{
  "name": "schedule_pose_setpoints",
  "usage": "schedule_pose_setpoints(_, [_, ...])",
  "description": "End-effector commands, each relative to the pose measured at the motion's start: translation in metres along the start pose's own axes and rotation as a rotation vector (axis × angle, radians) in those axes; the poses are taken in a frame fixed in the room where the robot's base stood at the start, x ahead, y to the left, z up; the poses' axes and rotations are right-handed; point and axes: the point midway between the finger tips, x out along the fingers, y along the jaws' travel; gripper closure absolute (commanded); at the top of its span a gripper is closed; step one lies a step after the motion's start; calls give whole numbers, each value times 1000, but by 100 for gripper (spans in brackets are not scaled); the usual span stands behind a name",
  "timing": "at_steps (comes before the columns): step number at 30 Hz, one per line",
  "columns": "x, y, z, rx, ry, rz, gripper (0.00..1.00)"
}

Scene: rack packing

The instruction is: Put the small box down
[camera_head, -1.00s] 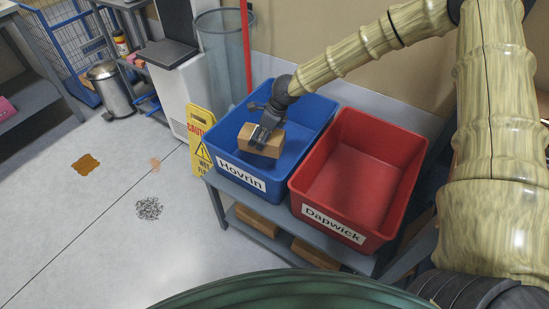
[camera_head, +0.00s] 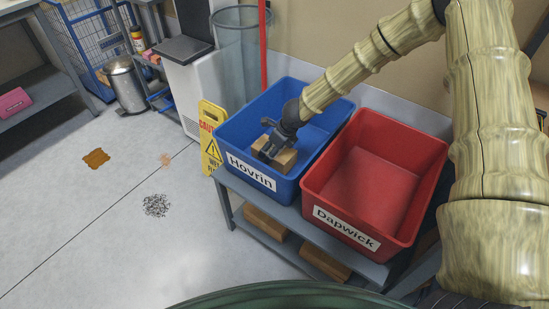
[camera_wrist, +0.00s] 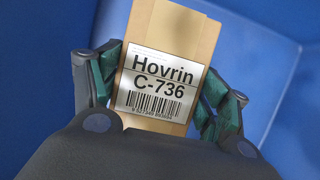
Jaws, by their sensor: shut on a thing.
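The small box (camera_head: 283,160) is brown cardboard and sits low inside the blue bin (camera_head: 318,95) labelled "Hovrin". In the wrist view the small box (camera_wrist: 192,38) bears a white label reading "Hovrin C-736" with a barcode. My gripper (camera_head: 268,150) reaches down into the blue bin and is shut on the box. In the wrist view its two fingers (camera_wrist: 160,88) press on the box's left and right sides. Blue bin surfaces surround the box there. I cannot tell whether the box touches the bin's floor.
An empty red bin (camera_head: 372,190) labelled "Dapwick" stands right of the blue bin on the same grey rack (camera_head: 290,214). Brown boxes (camera_head: 265,223) lie on the shelf below. A yellow wet-floor sign (camera_head: 210,138) stands left of the rack. A stain (camera_head: 96,158) marks the floor.

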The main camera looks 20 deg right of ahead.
Motion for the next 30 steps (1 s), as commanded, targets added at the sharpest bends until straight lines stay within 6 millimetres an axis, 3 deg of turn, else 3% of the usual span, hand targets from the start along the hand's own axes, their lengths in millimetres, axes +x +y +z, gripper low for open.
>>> schedule_pose_setpoints(5, [9,0,-3,-1,-1,0,54])
schedule_pose_setpoints(12, [35,0,-14,1,-1,0,54])
schedule_pose_setpoints(24, [39,0,-16,-1,-1,0,54])
schedule_pose_setpoints(25, [39,0,-16,0,0,0,21])
schedule_pose_setpoints(28, [39,0,-16,0,0,0,3])
schedule_pose_setpoints(30, [39,0,-16,0,0,-1,3])
